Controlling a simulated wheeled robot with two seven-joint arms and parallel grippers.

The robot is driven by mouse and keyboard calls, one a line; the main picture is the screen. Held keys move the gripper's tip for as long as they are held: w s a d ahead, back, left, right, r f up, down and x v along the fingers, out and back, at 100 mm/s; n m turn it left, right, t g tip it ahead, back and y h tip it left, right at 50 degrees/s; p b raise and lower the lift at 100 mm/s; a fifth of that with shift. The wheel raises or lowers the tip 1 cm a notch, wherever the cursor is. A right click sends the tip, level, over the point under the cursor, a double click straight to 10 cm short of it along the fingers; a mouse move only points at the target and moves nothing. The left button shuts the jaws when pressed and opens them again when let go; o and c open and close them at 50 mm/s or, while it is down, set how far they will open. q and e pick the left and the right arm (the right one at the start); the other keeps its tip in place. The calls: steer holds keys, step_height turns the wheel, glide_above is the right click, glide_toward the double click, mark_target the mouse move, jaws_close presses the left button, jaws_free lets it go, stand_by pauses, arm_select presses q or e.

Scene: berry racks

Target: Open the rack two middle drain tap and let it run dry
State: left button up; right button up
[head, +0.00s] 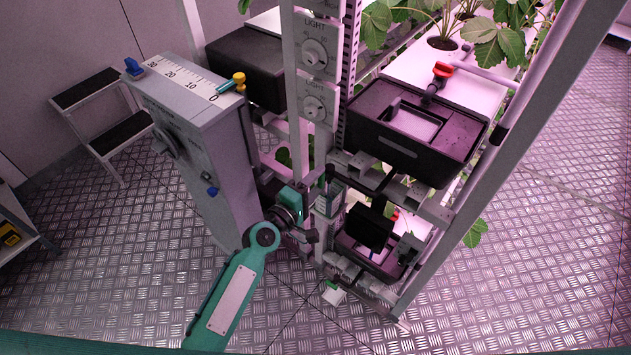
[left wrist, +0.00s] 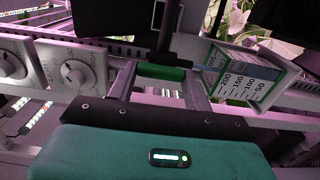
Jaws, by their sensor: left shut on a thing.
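My left gripper (head: 312,205) reaches in beside the rack post at mid-height. In the left wrist view its two fingers (left wrist: 163,85) are closed around a narrow dark and green part. This part appears to belong to a small measuring jug (left wrist: 250,80) with a green rim and a 50 to 200 scale; it also shows in the head view (head: 328,203). A red-handled tap (head: 442,70) sits above the upper black tank (head: 415,150). Another red handle (head: 395,215) shows partly at the lower tank, mostly hidden. Which is the middle tap I cannot tell. My right gripper is not in view.
Light dials (head: 314,105) sit on the post. A step stool (head: 105,125) stands far left. The right floor is clear.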

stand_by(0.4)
arm_select(q)
steer(key=o, duration=1)
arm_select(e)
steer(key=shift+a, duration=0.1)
arm_select(q)
steer(key=b+v, duration=0.2)
steer(key=v, duration=1.2)
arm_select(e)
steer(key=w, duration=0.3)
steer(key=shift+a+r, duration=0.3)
arm_select(q)
steer(key=shift+w, duration=0.1)
